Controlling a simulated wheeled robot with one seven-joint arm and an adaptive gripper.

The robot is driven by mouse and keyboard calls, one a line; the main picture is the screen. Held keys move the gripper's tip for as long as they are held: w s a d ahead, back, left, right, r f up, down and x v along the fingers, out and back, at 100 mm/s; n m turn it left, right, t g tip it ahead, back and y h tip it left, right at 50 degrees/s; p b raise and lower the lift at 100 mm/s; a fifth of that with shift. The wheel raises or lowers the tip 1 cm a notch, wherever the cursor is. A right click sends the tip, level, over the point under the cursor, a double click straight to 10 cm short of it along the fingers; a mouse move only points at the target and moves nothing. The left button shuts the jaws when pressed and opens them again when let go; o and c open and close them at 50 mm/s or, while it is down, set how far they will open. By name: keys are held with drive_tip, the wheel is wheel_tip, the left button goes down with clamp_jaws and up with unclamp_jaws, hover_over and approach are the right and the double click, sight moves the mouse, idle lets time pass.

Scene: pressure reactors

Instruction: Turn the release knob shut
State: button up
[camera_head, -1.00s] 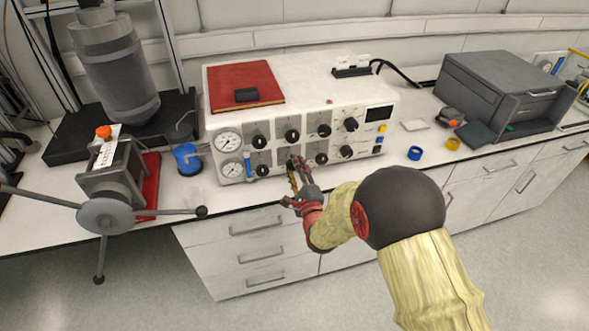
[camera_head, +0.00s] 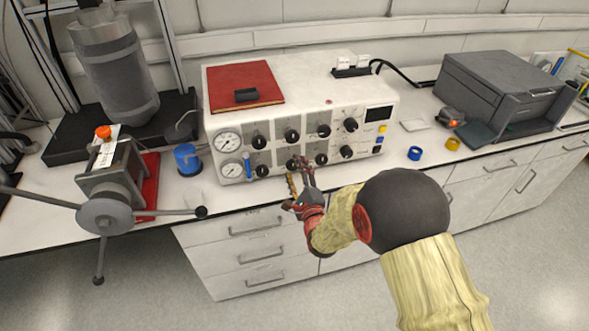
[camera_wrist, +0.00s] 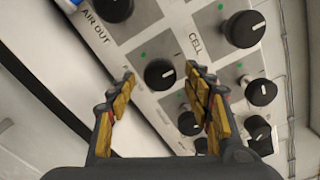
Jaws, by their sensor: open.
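The white control unit (camera_head: 300,98) has a front panel with two rows of black knobs. No label reading "release" is legible, so I cannot tell the release knob by its name. My gripper (camera_head: 299,174) is in front of the lower row, near the second knob from the left. In the wrist view, my open gripper (camera_wrist: 160,78) has its yellow-padded fingers apart. A black knob (camera_wrist: 159,74) shows in the gap between them, beyond the tips; nothing is held. "AIR OUT" and "CELL" are legible on the panel.
Two gauges (camera_head: 229,142) and a small blue-handled part (camera_head: 248,166) are at the panel's left. A spoked handwheel (camera_head: 105,216) stands further left. Blue (camera_head: 415,153) and yellow (camera_head: 452,144) rings lie on the bench at right. The bench's front edge is below my gripper.

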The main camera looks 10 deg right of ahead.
drive_tip(key=s+d, duration=0.1)
drive_tip(key=s, duration=0.9)
drive_tip(key=shift+s+d, duration=0.15)
drive_tip(key=shift+s, duration=0.25)
